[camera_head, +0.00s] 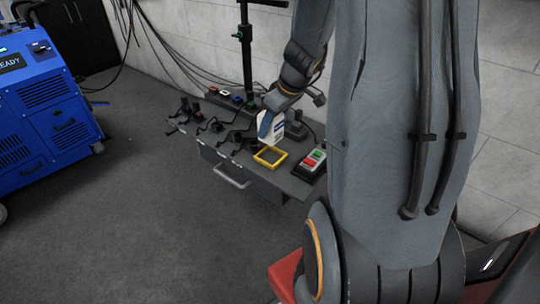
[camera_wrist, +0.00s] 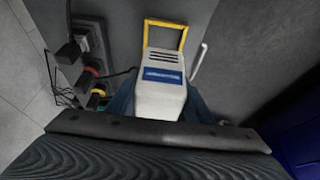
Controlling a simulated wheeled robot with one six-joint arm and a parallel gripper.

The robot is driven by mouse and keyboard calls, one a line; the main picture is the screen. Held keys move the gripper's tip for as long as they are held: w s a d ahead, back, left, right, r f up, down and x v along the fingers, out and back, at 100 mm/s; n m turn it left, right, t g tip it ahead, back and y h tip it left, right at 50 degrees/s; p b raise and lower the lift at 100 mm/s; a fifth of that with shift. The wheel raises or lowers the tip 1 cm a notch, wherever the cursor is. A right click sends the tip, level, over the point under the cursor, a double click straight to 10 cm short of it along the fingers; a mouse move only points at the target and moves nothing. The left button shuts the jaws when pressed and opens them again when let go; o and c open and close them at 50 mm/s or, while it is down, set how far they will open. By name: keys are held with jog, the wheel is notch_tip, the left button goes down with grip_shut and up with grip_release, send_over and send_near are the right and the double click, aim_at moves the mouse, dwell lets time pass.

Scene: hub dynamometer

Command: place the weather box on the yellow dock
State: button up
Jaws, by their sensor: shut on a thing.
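The weather box is a white box (camera_wrist: 161,92) with a blue label and dark vent slots. In the head view the weather box (camera_head: 279,128) is partly hidden by my gripper (camera_head: 268,122). My gripper (camera_wrist: 160,108) is shut on the box, its blue-grey fingers at the box's sides in the wrist view. The yellow dock is a square yellow frame (camera_head: 270,156) on the grey bench top, just in front of the box. In the wrist view the dock (camera_wrist: 183,33) shows just past the box's far end. I cannot tell how high the box is above the bench.
The grey bench (camera_head: 262,175) has a front handle (camera_head: 231,177). A control box with red and green buttons (camera_head: 312,160) is right of the dock. Plugs and cables (camera_head: 205,118) crowd the left. A black post (camera_head: 246,55) stands behind. A blue machine (camera_head: 45,105) is far left.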

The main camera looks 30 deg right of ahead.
notch_tip(320, 180, down, 8)
jog(key=b, duration=0.3)
jog(key=shift+f, duration=0.1)
dwell(0.3)
jog(key=o, duration=1.3)
jog(key=shift+c, duration=0.2)
